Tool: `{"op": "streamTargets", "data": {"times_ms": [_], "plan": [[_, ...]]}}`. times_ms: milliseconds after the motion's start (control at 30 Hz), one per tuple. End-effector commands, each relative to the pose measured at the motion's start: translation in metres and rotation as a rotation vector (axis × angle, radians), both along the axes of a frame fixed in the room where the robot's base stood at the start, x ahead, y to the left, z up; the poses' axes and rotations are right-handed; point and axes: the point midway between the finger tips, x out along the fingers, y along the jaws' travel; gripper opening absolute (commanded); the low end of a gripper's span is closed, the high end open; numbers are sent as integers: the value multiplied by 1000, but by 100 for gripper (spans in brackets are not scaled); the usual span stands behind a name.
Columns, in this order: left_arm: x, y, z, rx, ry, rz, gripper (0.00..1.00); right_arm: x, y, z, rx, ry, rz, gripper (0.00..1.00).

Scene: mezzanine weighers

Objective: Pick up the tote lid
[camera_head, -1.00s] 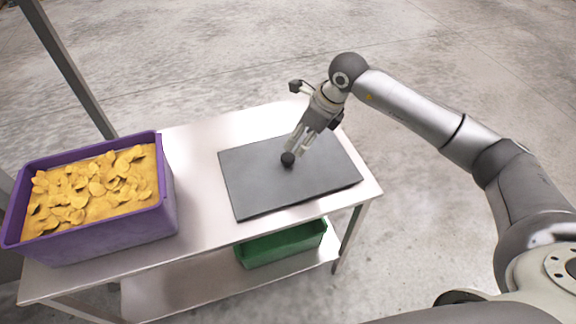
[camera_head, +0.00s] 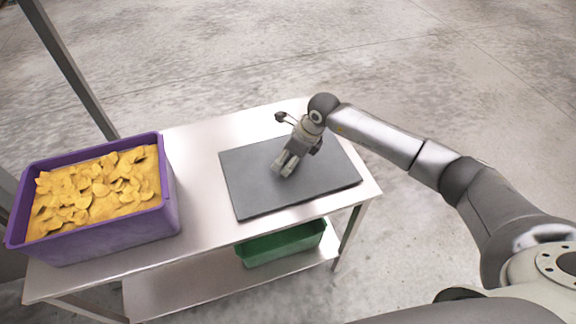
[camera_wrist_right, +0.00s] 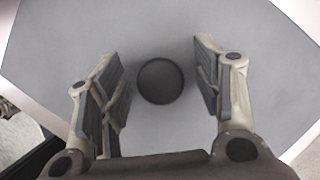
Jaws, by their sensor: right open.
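The tote lid (camera_head: 325,178) is a flat dark grey rectangle lying on the right part of the metal table. Its round dark knob (camera_wrist_right: 160,81) shows in the right wrist view between the two fingers; in the head view the gripper hides it. My right gripper (camera_head: 283,170) is low over the middle of the lid, pointing down. In the right wrist view its fingers (camera_wrist_right: 160,88) are open, with a gap on each side of the knob. My left gripper is not in view.
A purple tote (camera_head: 105,232) full of yellow chips stands at the table's left end. The metal table (camera_head: 205,160) has bare room between tote and lid. A green bin (camera_head: 285,243) sits on the lower shelf. A grey post (camera_head: 65,65) rises behind the table's left side.

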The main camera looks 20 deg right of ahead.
Motion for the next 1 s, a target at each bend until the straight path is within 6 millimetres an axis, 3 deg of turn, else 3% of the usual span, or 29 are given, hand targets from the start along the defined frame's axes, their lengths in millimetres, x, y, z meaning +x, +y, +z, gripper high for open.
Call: {"op": "streamTargets", "data": {"times_ms": [33,500,800,1000], "plan": [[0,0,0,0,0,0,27,0,0,0,0,0,0,58],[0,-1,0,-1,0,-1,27,0,0,1,1,0,-1,1],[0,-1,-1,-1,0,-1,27,0,-1,4,1,-1,0,1],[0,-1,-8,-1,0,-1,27,1,-1,24,0,-6,-1,1]]}}
